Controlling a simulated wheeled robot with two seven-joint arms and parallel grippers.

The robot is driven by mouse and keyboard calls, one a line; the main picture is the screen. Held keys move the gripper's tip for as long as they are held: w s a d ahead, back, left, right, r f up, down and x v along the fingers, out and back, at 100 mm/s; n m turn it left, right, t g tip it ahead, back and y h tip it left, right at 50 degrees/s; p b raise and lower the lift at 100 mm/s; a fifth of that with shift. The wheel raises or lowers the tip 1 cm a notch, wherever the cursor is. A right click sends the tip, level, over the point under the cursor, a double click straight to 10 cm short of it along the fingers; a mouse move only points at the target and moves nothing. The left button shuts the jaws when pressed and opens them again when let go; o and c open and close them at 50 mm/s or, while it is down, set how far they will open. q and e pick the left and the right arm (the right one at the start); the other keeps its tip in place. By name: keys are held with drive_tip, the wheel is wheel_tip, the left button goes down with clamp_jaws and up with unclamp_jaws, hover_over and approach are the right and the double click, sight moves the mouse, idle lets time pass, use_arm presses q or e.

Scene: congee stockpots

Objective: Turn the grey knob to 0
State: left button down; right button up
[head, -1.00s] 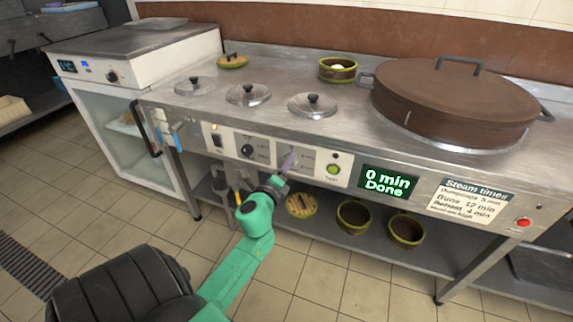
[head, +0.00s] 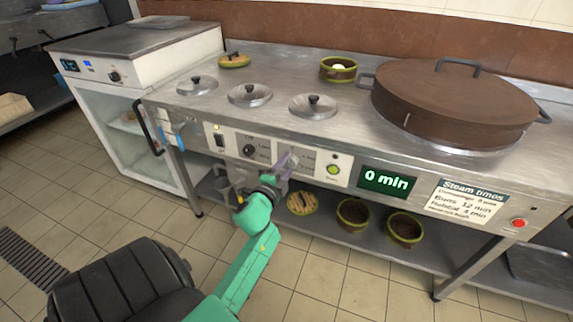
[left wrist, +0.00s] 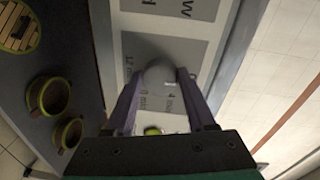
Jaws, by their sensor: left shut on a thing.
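The grey knob (left wrist: 160,75) sits on a grey dial plate with printed minute marks, between my left gripper's two fingers in the left wrist view. My left gripper (head: 288,163) is at the front panel in the head view, its purple fingers closed on the knob and mostly hiding it there. The marks "12" and "4" show beside the knob, but I cannot read its exact setting. The display (head: 387,181) reads "0 min". My right gripper is not in view.
A black knob (head: 248,151) is left of my gripper and a green button (head: 333,169) right of it. A red button (head: 519,223) is at the far right. A lower shelf holds baskets (head: 353,214). A large brown lid (head: 455,105) covers the right counter.

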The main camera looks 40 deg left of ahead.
use_arm(q)
drive_tip(key=shift+f, duration=0.1)
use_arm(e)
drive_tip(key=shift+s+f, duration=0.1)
use_arm(q)
drive_tip(key=shift+c, duration=1.2)
unclamp_jaws()
drive_tip(key=v, duration=0.7)
drive_tip(key=shift+s+p, duration=0.3)
drive_tip(key=shift+p, duration=0.05)
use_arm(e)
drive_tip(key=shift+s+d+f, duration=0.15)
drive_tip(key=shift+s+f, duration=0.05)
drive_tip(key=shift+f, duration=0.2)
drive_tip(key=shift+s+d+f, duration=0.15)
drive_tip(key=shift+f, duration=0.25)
use_arm(q)
drive_tip(key=shift+d, duration=0.1)
